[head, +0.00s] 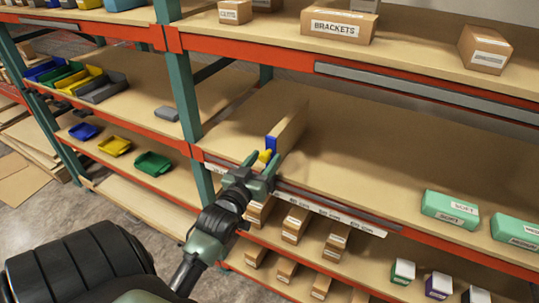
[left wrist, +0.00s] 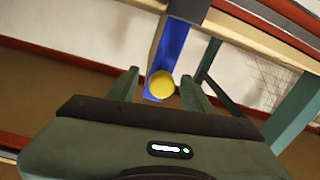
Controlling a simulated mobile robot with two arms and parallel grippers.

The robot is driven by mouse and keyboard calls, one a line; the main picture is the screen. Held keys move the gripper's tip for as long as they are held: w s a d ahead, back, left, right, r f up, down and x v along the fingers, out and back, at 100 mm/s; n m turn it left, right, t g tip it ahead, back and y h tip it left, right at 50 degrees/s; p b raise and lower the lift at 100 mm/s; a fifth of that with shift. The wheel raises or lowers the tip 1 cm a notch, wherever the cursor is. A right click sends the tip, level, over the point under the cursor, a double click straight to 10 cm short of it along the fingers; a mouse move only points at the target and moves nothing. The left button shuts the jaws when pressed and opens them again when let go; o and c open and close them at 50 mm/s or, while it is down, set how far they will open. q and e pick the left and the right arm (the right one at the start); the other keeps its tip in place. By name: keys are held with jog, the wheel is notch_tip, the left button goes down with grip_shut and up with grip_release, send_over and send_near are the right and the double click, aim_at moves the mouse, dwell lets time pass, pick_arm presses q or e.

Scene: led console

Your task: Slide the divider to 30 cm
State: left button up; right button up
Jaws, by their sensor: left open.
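The divider (head: 291,128) is a thin tan upright panel on the middle shelf, near the green post, with a blue front edge and a yellow knob (head: 265,156). In the left wrist view the blue edge (left wrist: 172,45) and the round yellow knob (left wrist: 161,85) show. My left gripper (head: 262,166) is open at the shelf's front edge. Its fingers (left wrist: 161,90) appear on either side of the knob, with gaps visible on both sides. A white label strip (head: 335,213) runs along the shelf front; its marks are too small to read surely. My right gripper is not in view.
The shelf board (head: 370,160) right of the divider is bare up to the green boxes (head: 450,208). A green post (head: 186,95) stands left of the divider. Small cartons (head: 295,224) fill the shelf below. A BRACKETS box (head: 338,25) sits above.

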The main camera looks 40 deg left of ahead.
pick_arm(q)
jog(key=shift+v, duration=1.5)
